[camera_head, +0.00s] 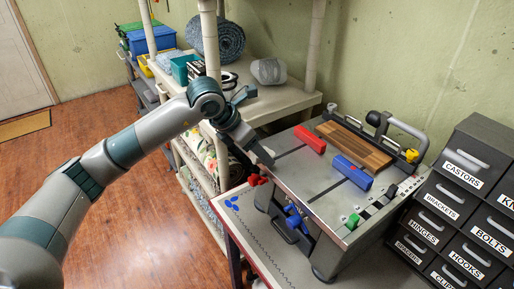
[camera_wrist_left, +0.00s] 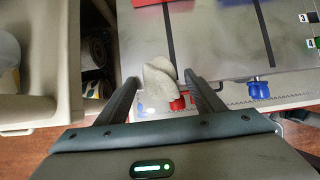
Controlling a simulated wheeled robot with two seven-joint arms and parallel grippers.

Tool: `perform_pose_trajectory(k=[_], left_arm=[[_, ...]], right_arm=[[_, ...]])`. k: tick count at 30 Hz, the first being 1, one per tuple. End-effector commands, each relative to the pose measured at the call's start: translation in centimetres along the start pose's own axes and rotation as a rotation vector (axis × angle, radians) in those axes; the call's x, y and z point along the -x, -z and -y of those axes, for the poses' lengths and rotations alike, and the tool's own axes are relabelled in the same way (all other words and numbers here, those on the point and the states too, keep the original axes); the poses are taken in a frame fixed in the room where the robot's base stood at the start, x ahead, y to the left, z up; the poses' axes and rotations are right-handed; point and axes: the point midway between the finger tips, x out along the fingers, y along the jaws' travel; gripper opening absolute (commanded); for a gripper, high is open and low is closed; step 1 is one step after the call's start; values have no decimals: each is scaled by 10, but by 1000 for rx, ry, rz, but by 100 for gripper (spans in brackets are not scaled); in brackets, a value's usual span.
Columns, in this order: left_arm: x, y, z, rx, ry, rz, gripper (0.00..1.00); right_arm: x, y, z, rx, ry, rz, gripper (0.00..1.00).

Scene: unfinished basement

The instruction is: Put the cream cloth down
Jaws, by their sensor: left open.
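The cream cloth (camera_wrist_left: 158,84) shows in the left wrist view as a small, crumpled, pale bundle. It appears between my left fingertips, at the near edge of the grey metal worktop (camera_wrist_left: 215,55). I cannot tell whether it touches a finger or what it rests on. My left gripper (camera_wrist_left: 162,79) is open, its two fingers on either side of the cloth. In the head view the left gripper (camera_head: 257,158) is over the left edge of the worktop (camera_head: 310,178), and I cannot make out the cloth there. My right gripper is not in view.
A red block (camera_head: 310,139), a blue block (camera_head: 353,173) and a striped wooden board (camera_head: 353,146) lie on the worktop. Labelled dark drawers (camera_head: 452,205) stand at right. A cream shelf (camera_head: 277,104) with a grey bundle (camera_head: 268,71) and a rolled blue mat (camera_head: 222,38) stands behind.

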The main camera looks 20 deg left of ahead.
Motion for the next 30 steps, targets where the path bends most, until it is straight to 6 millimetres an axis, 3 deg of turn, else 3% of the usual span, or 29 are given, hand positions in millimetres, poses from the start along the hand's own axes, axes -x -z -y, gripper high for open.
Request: perform_pose_trajectory(k=[6, 14, 21, 30], left_arm=[[41, -4, 0, -1, -3, 3, 62], [96, -7, 1, 0, -3, 1, 62], [142, -7, 1, -1, -2, 2, 62], [172, -6, 2, -1, -1, 0, 62]], right_arm=[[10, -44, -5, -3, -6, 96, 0], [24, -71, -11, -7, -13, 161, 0], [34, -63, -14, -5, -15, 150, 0], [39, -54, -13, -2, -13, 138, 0]])
